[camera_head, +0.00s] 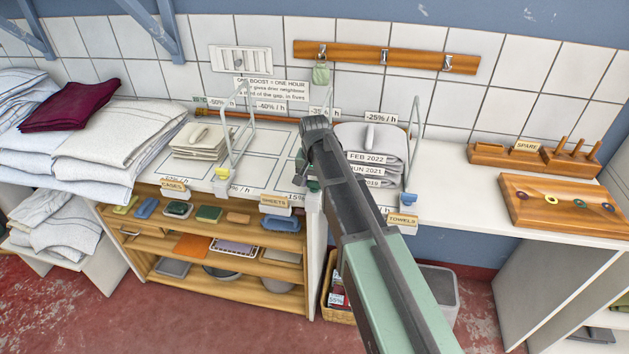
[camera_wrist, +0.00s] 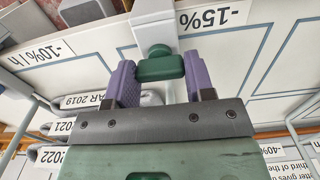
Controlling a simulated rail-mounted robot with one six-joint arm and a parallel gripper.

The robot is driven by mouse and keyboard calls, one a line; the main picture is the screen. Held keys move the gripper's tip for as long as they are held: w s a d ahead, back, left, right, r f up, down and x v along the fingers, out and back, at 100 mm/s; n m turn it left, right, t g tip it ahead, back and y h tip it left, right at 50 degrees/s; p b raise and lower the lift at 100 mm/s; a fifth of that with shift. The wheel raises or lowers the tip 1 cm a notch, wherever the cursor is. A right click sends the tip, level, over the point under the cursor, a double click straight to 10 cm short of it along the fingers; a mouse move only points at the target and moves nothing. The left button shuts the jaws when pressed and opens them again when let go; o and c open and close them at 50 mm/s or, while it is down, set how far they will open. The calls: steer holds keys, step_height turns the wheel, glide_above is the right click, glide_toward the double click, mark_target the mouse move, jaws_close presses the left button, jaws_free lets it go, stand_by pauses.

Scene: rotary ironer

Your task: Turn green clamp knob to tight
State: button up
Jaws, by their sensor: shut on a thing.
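The green clamp knob (camera_wrist: 160,68) sits at the end of a pale clamp rail in the wrist view, with a small rounded green part above its bar. My gripper (camera_wrist: 160,78) is shut on it, one purple finger pad at each end of the bar. The bar lies across the picture from pad to pad. In the head view a bit of green (camera_head: 314,186) shows at the front edge of the shelf, below my wrist. My arm hides most of the gripper there. I cannot read any tight mark near the knob.
Wire dividers (camera_head: 236,130) stand close on both sides. A grey folded stack (camera_head: 375,145) is just right of my wrist, and a cream stack (camera_head: 200,141) is to the left. A yellow knob (camera_head: 222,172) is on the neighbouring rail. The right counter (camera_head: 450,195) has free room.

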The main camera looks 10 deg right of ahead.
mark_target(314, 181)
steer(key=o, duration=0.9)
step_height(314, 181, up, 11)
steer(key=p, duration=1)
steer(key=shift+f+p, duration=0.1)
steer(key=shift+p, duration=0.3)
